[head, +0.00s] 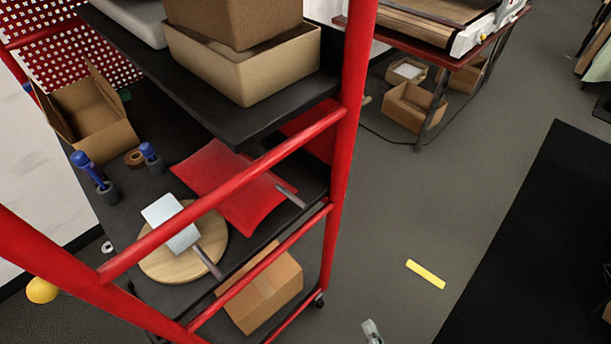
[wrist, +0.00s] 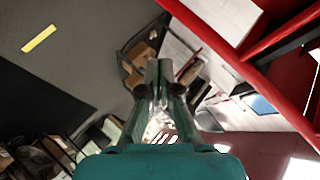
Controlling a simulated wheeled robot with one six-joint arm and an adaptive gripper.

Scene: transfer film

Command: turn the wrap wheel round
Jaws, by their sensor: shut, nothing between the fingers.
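A round light-wood disc (head: 158,266), which may be the wrap wheel, lies flat on the dark shelf of a red-framed rack in the head view. A pale square plate (head: 168,217) and a grey rod (head: 208,262) sit over it, and a red rail crosses in front. I cannot tell how the plate and rod are fixed. My gripper (wrist: 159,66) shows in the wrist view with its fingers together and empty. It is apart from the disc, which I cannot make out in the wrist view.
The red rack rails (head: 345,130) stand around the shelf. A red sheet (head: 215,180), blue-handled tools (head: 88,168) and an open box (head: 90,115) share it. A cardboard box (head: 262,290) sits below. The grey floor to the right is open, with a yellow strip (head: 426,274).

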